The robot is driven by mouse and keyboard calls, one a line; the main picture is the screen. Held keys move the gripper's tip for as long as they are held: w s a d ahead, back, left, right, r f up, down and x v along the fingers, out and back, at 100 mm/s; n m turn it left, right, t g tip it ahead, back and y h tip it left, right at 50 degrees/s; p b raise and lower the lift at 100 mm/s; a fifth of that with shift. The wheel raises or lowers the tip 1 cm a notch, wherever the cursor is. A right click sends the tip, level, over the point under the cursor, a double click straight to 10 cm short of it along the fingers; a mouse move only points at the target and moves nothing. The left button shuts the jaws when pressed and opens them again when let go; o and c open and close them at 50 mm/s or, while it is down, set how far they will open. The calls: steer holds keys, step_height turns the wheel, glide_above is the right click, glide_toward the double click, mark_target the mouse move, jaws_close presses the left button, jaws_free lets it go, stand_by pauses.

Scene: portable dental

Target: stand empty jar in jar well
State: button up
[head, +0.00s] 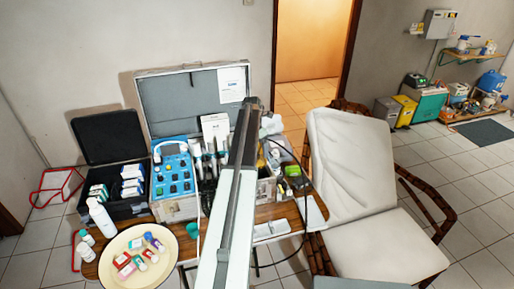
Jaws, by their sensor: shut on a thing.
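My arm rises from the bottom middle of the head view and reaches over the table and the open equipment case (180,92). Its dark far end covers the right part of the case. My gripper is not visible; the arm hides it or it lies out of sight. I cannot make out the empty jar or the jar well. A small whitish thing (271,123) shows just right of the arm's far end, too small to identify.
A round cream tray (112,272) with several small bottles is at the table's left front. A blue device (173,178), a black case (108,136) and a white spray bottle (101,217) stand nearby. A cushioned chair (350,165) is close on the right.

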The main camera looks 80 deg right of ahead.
steer(key=shift+f+b, duration=3.65)
steer(key=shift+b, duration=0.05)
step_height(320, 180, down, 6)
steer(key=b, duration=0.6)
steer(key=shift+a+f+b, duration=0.25)
steer(key=shift+a+b, duration=0.1)
steer(key=shift+b, duration=0.05)
